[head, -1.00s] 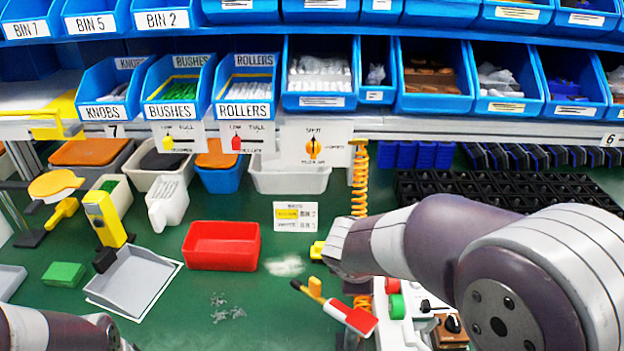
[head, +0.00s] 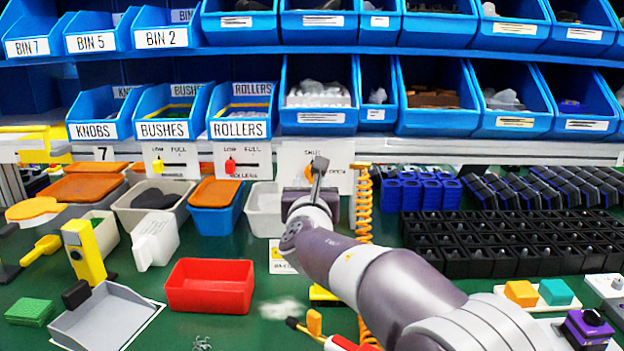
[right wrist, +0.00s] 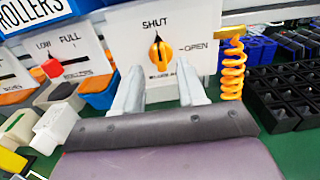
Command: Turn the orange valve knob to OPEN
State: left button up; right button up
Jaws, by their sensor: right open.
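The orange valve knob (right wrist: 160,53) sits on a white panel (right wrist: 195,25) in the right wrist view. Its dark pointer stands upright toward the SHUT label at the top; the OPEN label is at the right. In the head view the knob (head: 309,173) is mostly hidden behind my right gripper (head: 318,172), and the panel (head: 290,155) hangs under the shelf. In the wrist view my right gripper (right wrist: 159,68) is open, with one finger on each side below the knob, seemingly apart from it. My left gripper is out of view.
A coiled orange hose (right wrist: 232,72) hangs right of the panel. Two smaller LOW/FULL panels (head: 245,160) hang to the left. Blue bins (head: 320,95) fill the shelf above. A red tray (head: 210,285) and black racks (head: 480,240) lie on the green bench below.

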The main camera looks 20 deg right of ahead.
aim_at(312, 175)
jog(key=shift+x, duration=1.95)
grip_shut()
